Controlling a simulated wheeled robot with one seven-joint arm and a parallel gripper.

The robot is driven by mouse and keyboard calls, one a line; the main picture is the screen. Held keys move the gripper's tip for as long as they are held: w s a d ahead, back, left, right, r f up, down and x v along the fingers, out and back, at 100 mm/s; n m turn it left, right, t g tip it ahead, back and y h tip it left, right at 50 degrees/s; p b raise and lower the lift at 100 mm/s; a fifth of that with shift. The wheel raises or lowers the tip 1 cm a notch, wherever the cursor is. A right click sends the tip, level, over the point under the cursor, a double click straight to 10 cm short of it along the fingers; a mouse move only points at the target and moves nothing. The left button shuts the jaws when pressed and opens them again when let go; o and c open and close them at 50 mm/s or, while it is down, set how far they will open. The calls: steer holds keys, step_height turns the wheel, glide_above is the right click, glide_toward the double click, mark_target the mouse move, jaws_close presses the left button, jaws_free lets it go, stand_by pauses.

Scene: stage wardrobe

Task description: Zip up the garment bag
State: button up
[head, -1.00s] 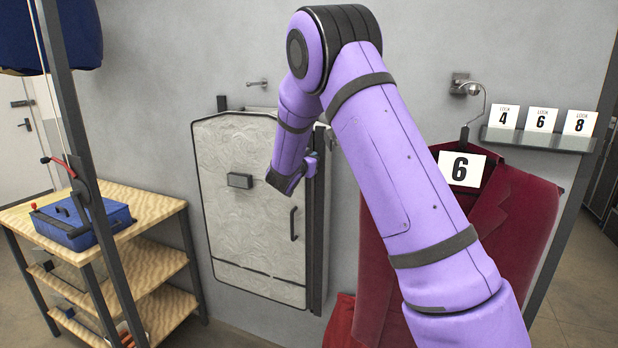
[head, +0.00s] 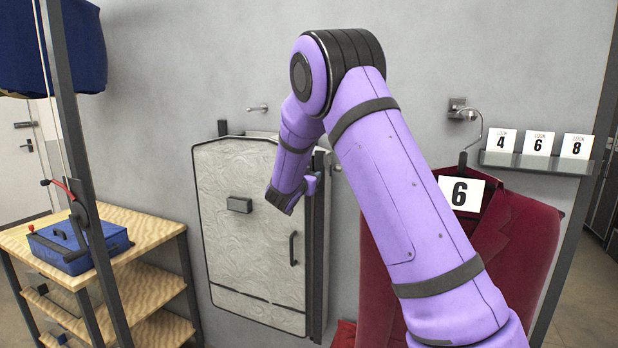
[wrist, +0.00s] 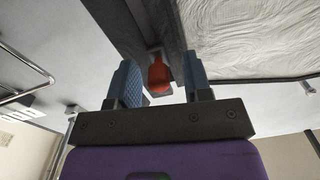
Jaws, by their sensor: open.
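The garment bag (head: 250,265) is pale and patterned with dark edging. It hangs upright on the grey wall, left of centre in the head view; its pale panel also shows at the upper right of the wrist view (wrist: 245,35). A dark strip (head: 318,260) runs down its right side. My gripper (wrist: 163,75) is open, at the upper part of that strip. In the wrist view an orange-red tab (wrist: 159,77), apparently the zip pull, lies between the two blue fingers, with a gap on each side. In the head view my wrist hides the tab.
A maroon jacket (head: 510,235) hangs to the right with a "6" card (head: 460,193). A small shelf (head: 535,163) holds number cards. A wooden shelf unit (head: 150,225) with a blue box (head: 80,245) stands left, behind a dark upright pole (head: 75,150).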

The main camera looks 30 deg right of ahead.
steer(key=v, duration=1)
steer(key=shift+s+a, duration=0.2)
steer(key=shift+a, duration=0.1)
steer(key=s+a+r+n+t+y, duration=0.1)
steer(key=s+a+r+n+y, duration=0.3)
steer(key=s+r+y, duration=0.25)
steer(key=s+a+r+n+y, duration=0.4)
steer(key=s+r+y, duration=0.1)
steer(key=s+y, duration=0.3)
steer(key=s+f+n+g, duration=0.2)
steer(key=s+g, duration=0.1)
steer(key=s, duration=1.1)
steer(key=s+f+n+g, duration=0.2)
steer(key=s+g, duration=0.2)
steer(key=s, duration=1)
steer(key=shift+s+d+f, duration=0.2)
steer(key=shift+d, duration=0.3)
